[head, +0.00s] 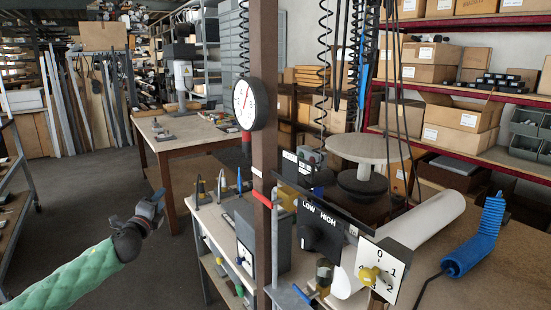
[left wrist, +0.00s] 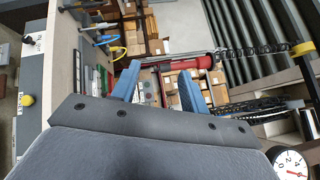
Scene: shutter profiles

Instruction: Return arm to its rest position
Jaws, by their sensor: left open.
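My left arm, in a green quilted sleeve, comes in from the lower left of the head view. It ends in my left gripper (head: 158,196), which is in the air left of the workbench and touches nothing that I can see. In the left wrist view the two blue fingers of this gripper (left wrist: 160,88) stand apart with nothing held between them. Shelves, boxes and a red cylinder show beyond them. My right arm and gripper are in neither view.
A workbench (head: 205,226) stands right of my gripper. A brown post (head: 263,170) carries a round gauge (head: 244,103). A black LOW/HIGH switch box (head: 320,232) and a white dial plate with a yellow knob (head: 370,275) are at right. Open floor (head: 85,190) lies behind my left arm.

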